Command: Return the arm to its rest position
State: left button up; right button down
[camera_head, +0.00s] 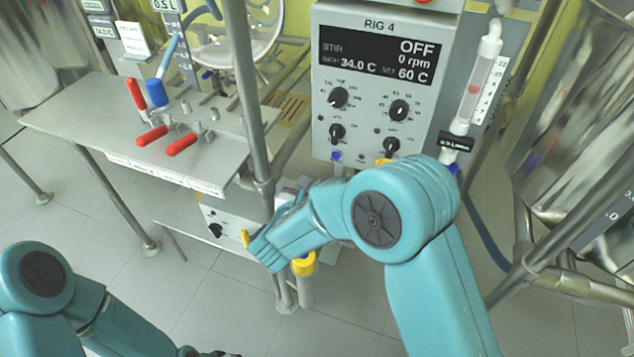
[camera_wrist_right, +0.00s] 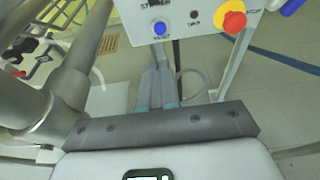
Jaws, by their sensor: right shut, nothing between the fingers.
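My right arm (camera_head: 345,215) reaches in front of the rig, bent, with its teal forearm pointing left and down. In the right wrist view, my right gripper (camera_wrist_right: 160,85) is shut and empty, its fingers together over the floor below the control panel. In the head view the forearm mostly hides this gripper. My left arm (camera_head: 45,290) is at the lower left. Its fingers are not clearly visible at the bottom edge.
The RIG 4 control panel (camera_head: 375,85) is just behind my right arm, its display reading OFF. A metal post (camera_head: 250,110) stands close to the forearm. A shelf (camera_head: 130,130) with red-handled valves (camera_head: 152,136) is at left, a steel vessel (camera_head: 590,130) at right.

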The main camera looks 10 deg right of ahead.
jog(key=shift+f, duration=0.1)
dwell(0.7)
jog(key=s+d+f+m+g+y, duration=0.2)
jog(key=s+f+m+g, duration=0.3)
jog(key=s+f, duration=0.4)
jog(key=s+d+f+m+g+y, duration=0.2)
jog(key=s+d+f+g, duration=0.1)
jog(key=s+f+g, duration=0.45)
jog(key=s+a+f+m+y, duration=0.35)
jog(key=s+m, duration=0.25)
jog(key=m, duration=0.6)
jog(key=s+a+f+m+y, duration=0.2)
jog(key=s+f+m+y, duration=0.4)
jog(key=m, duration=0.6)
notch_tip(320, 180, up, 20)
jog(key=h+p, duration=0.1)
jog(key=p, duration=1.7)
jog(key=shift+s+d+t, duration=0.25)
jog(key=shift+d+t, duration=0.05)
jog(key=shift+t, duration=0.05)
jog(key=shift+f, duration=0.1)
